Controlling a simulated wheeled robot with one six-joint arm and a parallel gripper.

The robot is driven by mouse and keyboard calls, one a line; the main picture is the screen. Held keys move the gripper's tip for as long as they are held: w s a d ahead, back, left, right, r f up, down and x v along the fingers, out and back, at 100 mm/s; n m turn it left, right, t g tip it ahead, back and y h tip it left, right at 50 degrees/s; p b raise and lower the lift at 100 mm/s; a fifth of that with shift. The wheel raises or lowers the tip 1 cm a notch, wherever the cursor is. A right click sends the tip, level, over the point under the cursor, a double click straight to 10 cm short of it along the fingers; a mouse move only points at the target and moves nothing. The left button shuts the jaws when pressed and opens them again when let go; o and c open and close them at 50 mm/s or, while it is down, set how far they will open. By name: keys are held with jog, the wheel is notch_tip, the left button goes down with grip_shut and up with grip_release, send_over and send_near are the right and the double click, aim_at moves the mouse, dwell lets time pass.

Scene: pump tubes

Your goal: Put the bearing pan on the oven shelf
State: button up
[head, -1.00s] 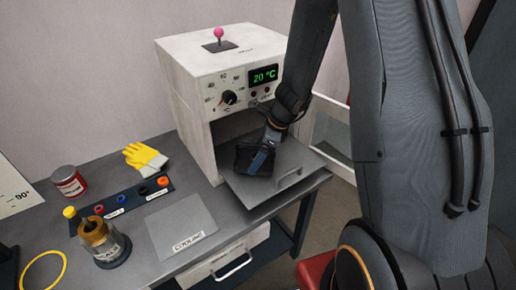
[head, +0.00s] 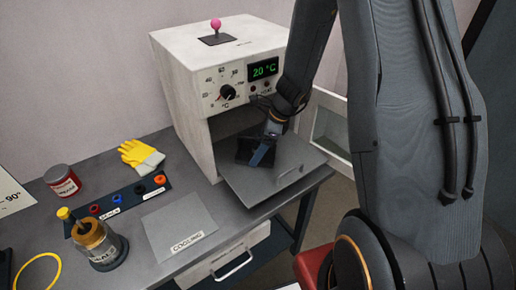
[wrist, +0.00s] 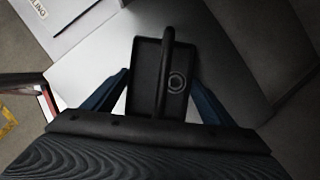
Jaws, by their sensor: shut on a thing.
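The bearing pan (wrist: 148,82) is a small black rectangular pan with an arched handle, and a bearing ring (wrist: 177,83) lies inside it. In the head view the pan (head: 246,149) is over the oven shelf (head: 252,190), partly hidden behind my gripper (head: 262,152). The shelf is a flat grey plate with a front handle, pulled out of the oven's open mouth. My gripper's blue fingers stand on both sides of the pan's handle in the wrist view (wrist: 160,78), shut on the pan. I cannot tell whether the pan touches the shelf.
The white oven (head: 190,75) has a dial and a 20 °C display, and its door (head: 325,125) stands open to the right. On the bench are a ring rack (head: 120,198), a COOLING plate (head: 175,222), a jar (head: 98,245), a red can (head: 62,182) and a yellow glove (head: 140,154).

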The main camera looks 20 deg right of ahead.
jog(key=o, duration=1.3)
jog(key=shift+f, duration=0.1)
jog(key=shift+r, duration=0.3)
jog(key=b+v, duration=0.1)
jog(key=v, duration=0.9)
jog(key=shift+d+r, duration=0.2)
jog(key=shift+r, duration=0.1)
jog(key=shift+s+d+r, duration=0.1)
jog(key=shift+s+r, duration=0.15)
jog(key=shift+r, duration=0.2)
jog(key=s+a+n+h, duration=0.1)
jog(key=s+n, duration=0.4)
jog(key=n, duration=0.2)
jog(key=s+a+r+n+h, duration=0.1)
jog(key=s+n, duration=0.4)
jog(key=n, duration=0.3)
jog(key=s+a+n+h, duration=0.2)
jog(key=s+n, duration=0.3)
jog(key=n, duration=0.3)
jog(key=shift+a+r, duration=0.1)
jog(key=shift+r, duration=0.15)
